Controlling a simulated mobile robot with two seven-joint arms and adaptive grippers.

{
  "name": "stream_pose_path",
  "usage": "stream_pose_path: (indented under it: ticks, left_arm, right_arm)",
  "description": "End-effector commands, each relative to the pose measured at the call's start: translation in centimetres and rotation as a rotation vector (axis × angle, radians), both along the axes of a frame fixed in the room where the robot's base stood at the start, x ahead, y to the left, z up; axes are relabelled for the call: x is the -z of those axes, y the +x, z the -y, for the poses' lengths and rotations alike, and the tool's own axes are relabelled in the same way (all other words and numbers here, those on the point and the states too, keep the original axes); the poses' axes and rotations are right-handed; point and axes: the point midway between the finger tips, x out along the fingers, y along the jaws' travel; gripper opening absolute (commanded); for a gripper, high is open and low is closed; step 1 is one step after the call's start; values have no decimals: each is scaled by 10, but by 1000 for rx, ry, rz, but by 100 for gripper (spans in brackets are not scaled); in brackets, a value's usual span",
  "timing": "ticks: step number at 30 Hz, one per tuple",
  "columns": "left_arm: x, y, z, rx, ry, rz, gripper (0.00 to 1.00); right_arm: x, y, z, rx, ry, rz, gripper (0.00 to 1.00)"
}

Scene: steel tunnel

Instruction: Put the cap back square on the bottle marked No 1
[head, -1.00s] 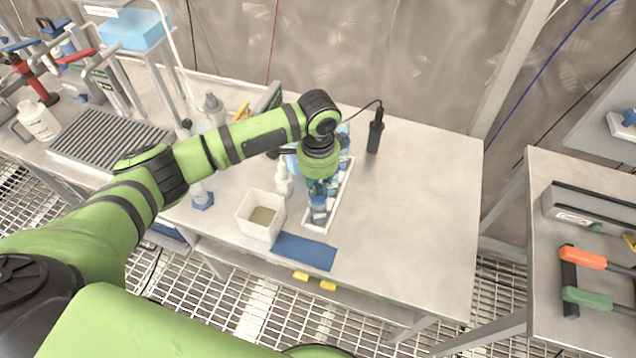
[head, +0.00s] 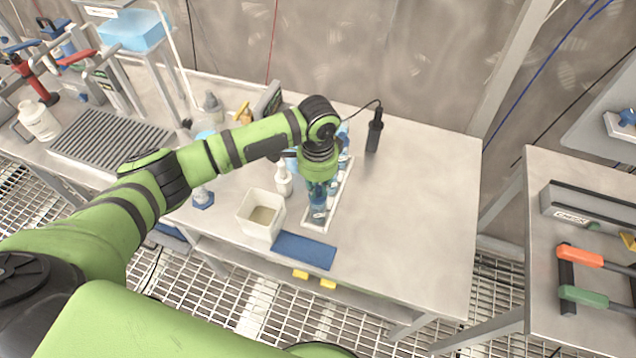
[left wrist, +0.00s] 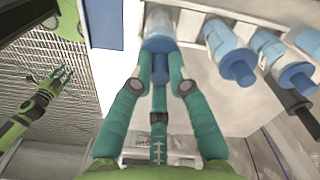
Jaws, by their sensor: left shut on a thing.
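My left gripper (head: 318,190) points down over the front end of the narrow white tray (head: 334,216). In the left wrist view, its teal fingers (left wrist: 160,68) are shut around a blue cap (left wrist: 158,44) at the top of a pale, clear bottle (left wrist: 160,22). The fingers hide part of the cap, so I cannot tell whether it sits square. The bottle's number does not show. My right gripper (left wrist: 58,84) shows small at the left of that view, its fingers spread and empty.
More blue-capped bottles (left wrist: 226,45) stand in a row beside the held one. A white dropper bottle (head: 284,182), a square white bin (head: 250,228) and a blue mat (head: 304,250) lie close by. A black device (head: 374,135) stands behind. The bench's right side is clear.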

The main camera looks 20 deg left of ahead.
Motion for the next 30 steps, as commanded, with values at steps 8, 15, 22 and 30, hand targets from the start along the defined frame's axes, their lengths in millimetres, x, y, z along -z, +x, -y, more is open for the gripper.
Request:
stream_pose_path:
  ticks: [8, 15, 22, 30]
  left_arm:
    - [5, 0, 0, 0, -2, 1, 1]
    - [5, 0, 0, 0, -1, 1, 1]
    - [9, 1, 0, 0, 0, 1, 1]
    - [9, 1, 0, 0, 0, 1, 1]
  right_arm:
    - [1, 0, 0, 0, 0, 0, 40]
    - [0, 0, 1, -1, -2, -1, 40]
    - [-5, 0, 2, -1, -3, 0, 40]
    - [-4, 0, 2, -1, -3, 0, 40]
